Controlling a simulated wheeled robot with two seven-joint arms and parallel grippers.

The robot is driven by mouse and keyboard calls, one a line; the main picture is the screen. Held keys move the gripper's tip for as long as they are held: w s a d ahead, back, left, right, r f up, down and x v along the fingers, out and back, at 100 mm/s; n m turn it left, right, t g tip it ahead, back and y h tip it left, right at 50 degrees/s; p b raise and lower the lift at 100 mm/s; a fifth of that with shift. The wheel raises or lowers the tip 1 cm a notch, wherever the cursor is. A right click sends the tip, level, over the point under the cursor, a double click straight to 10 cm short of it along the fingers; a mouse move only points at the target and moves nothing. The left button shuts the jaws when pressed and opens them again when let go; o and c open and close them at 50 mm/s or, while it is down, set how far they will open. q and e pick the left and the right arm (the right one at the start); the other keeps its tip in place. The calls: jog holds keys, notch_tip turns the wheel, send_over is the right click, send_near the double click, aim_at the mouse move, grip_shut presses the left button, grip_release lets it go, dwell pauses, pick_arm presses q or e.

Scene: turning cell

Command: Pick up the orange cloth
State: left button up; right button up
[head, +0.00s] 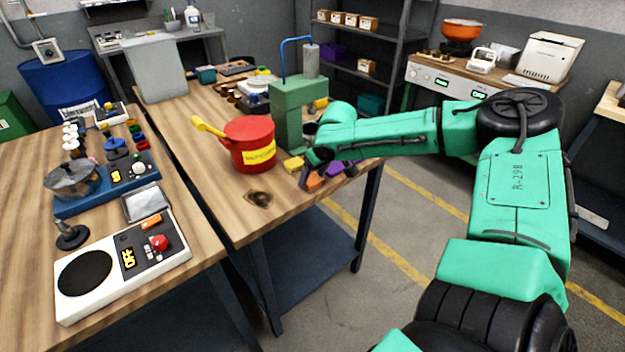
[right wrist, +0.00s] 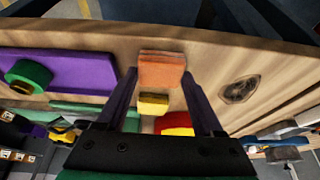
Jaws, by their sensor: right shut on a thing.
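The orange cloth (head: 314,182), a small folded block, is at the near right edge of the middle wooden table in the head view. In the right wrist view the orange cloth (right wrist: 162,66) sits between the two fingertips. My right gripper (right wrist: 160,76) is shut on it, and it also shows in the head view (head: 318,177), reaching in from the right. I cannot tell whether the cloth is clear of the tabletop. My left gripper is not in view.
A yellow block (head: 293,163) and a red bucket (head: 250,145) with a yellow handle stand close by. A green stand (head: 290,110) is behind them. A purple item (right wrist: 65,72) lies beside the gripper. The table's front (head: 262,225) has a dark knot and is mostly clear.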

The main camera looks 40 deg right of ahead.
aim_at(313, 179)
notch_tip(313, 179, up, 20)
jog(key=shift+p, duration=0.3)
jog(key=o, duration=0.5)
jog(key=c, duration=0.4)
